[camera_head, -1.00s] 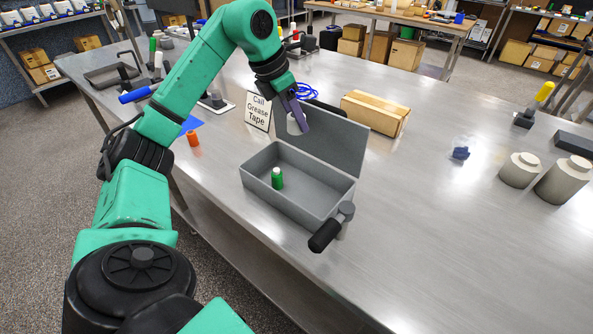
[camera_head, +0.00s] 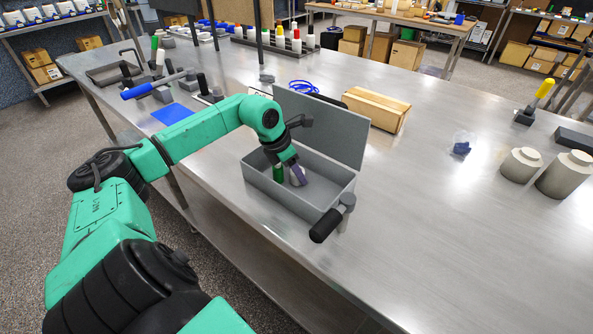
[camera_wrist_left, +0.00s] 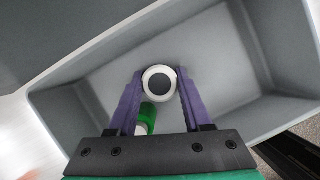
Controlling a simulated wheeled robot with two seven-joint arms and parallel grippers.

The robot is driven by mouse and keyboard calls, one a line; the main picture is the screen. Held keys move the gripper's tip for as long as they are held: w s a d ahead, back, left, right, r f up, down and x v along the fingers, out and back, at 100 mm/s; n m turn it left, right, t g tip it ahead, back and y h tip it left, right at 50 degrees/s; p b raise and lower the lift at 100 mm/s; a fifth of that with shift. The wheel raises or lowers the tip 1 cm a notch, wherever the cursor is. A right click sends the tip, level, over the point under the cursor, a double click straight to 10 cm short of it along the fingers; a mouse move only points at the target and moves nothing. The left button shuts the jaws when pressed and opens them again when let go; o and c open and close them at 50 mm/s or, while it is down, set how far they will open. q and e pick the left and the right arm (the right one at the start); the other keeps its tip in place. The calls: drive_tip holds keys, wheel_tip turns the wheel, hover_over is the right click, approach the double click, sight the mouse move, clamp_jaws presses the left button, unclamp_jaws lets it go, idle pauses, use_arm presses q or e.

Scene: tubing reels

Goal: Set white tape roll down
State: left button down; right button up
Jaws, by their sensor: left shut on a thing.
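My left gripper (camera_head: 298,177) reaches down inside the open grey box (camera_head: 270,205), fingers pointing to the floor of the box. In the left wrist view its purple fingers are shut on the white tape roll (camera_wrist_left: 160,69), a white ring with a dark centre. Whether the roll touches the box floor I cannot tell. My right gripper is out of view.
The box's grey lid (camera_head: 325,125) stands raised at its back. A black-handled tool (camera_head: 325,226) is at the box's front right corner. A cardboard box (camera_head: 375,110) lies behind the lid. The table to the right is largely clear up to two grey stepped cylinders (camera_head: 520,166).

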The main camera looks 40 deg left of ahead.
use_arm(q)
drive_tip(key=c, duration=0.5)
unclamp_jaws()
drive_tip(key=shift+f, duration=0.1)
drive_tip(key=shift+o, duration=0.8)
